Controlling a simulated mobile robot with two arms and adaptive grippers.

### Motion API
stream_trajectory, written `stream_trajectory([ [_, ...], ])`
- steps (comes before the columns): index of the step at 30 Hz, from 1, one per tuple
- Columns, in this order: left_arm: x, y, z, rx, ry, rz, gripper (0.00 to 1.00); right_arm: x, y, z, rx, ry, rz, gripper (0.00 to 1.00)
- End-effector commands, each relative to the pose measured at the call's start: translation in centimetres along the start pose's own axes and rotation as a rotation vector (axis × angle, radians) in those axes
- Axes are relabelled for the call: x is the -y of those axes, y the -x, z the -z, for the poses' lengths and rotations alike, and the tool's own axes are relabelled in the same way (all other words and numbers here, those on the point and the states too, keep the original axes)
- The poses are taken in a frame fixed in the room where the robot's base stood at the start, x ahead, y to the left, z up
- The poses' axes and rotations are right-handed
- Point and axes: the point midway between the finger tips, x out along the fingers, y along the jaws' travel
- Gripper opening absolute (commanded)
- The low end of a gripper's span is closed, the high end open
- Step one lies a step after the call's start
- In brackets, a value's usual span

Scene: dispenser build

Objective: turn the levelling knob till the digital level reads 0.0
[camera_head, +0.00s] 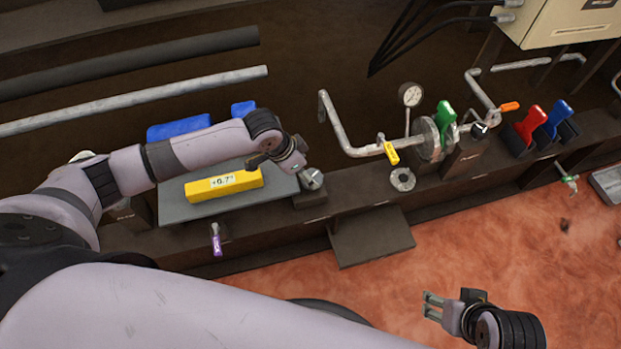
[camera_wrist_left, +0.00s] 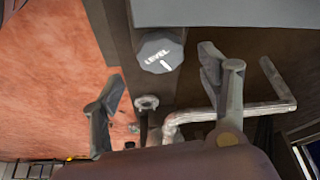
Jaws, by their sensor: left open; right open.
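The yellow digital level (camera_head: 224,184) lies on a grey plate (camera_head: 175,208), and its display appears to read +0.7°. The levelling knob (camera_head: 312,180) is a grey faceted knob on a dark block at the plate's right end. In the left wrist view the knob (camera_wrist_left: 160,50) shows the word LEVEL and a white pointer mark. My left gripper (camera_head: 285,163) is open just beside the knob. In the left wrist view its fingers stand apart, with the knob ahead of the gap between their tips; I see no contact. My right gripper (camera_head: 433,305) is open and empty over the reddish floor.
A grey pipe (camera_head: 345,140) with a gauge (camera_head: 411,95), a yellow-handled valve (camera_head: 391,153) and a green handle (camera_head: 445,114) stands right of the knob. Red (camera_head: 527,125) and blue (camera_head: 558,118) handles are further right. A purple-tagged part (camera_head: 216,243) hangs below the plate.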

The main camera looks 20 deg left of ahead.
Motion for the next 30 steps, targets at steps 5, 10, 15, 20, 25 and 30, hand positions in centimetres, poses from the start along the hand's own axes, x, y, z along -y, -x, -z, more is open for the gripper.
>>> stream_trajectory([
  [5,0.0,-2.6,0.0,-0.001,0.001,0.0,0.69,0.5,-0.7,4.2,-0.187,0.006,0.009,0.53],
  [10,0.0,-4.0,0.0,0.0,0.001,0.0,0.69,0.9,-0.4,7.3,-0.327,0.01,0.017,0.53],
  [15,0.0,-4.8,0.1,-0.002,0.0,0.0,0.69,1.1,0.0,9.2,-0.415,0.012,0.022,0.53],
  [20,0.1,-5.1,0.0,-0.001,0.0,0.001,0.69,1.2,0.2,9.8,-0.445,0.013,0.023,0.53],
  [25,0.1,-5.1,0.0,-0.001,0.0,0.001,0.69,1.2,0.2,9.9,-0.447,0.013,0.023,0.53],
  [30,0.0,-5.1,0.1,-0.001,0.0,0.001,0.61,1.2,0.2,9.9,-0.446,0.013,0.023,0.53],
])
